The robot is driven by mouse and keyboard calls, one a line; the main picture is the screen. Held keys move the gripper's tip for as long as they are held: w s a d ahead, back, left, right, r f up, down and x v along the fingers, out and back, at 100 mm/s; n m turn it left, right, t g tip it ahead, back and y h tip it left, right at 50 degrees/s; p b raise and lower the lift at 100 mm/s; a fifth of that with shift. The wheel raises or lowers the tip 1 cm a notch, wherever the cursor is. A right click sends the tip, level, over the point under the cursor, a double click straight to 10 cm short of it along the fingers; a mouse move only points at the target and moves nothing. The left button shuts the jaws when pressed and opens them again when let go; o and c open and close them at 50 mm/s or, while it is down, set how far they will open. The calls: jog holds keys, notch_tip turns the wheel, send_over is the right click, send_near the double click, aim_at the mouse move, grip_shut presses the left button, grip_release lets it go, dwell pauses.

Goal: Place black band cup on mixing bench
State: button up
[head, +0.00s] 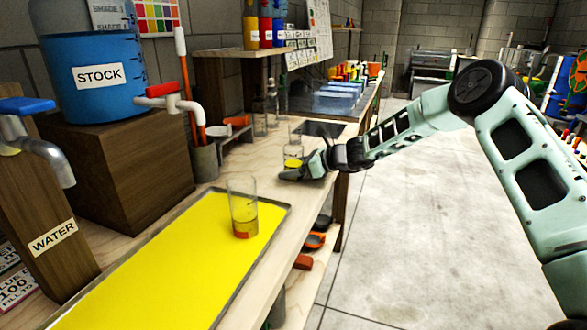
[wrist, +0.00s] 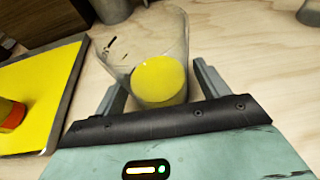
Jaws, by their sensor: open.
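A clear cup (wrist: 175,35) with yellow contents stands on the wooden bench (wrist: 235,35) between the spread fingers of my gripper (wrist: 160,90). Small dark marks show on its wall; I cannot make out a full black band. In the head view this cup (head: 294,150) stands upright at my gripper (head: 296,174), near the bench's right edge. My gripper is open, low at the bench top, and does not visibly squeeze the cup. Another clear cup (head: 243,205) with yellow contents and an orange-red patch near its base stands on the yellow tray (head: 150,280).
A blue stock tank (head: 95,85) on a wooden block and a water tap (head: 45,150) stand along the left. Clear bottles (head: 272,100) and a small rack (head: 235,130) stand behind the cup. Open floor (head: 420,230) lies right of the bench.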

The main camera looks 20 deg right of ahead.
jog(key=shift+r, duration=0.1)
jog(key=v, duration=1.2)
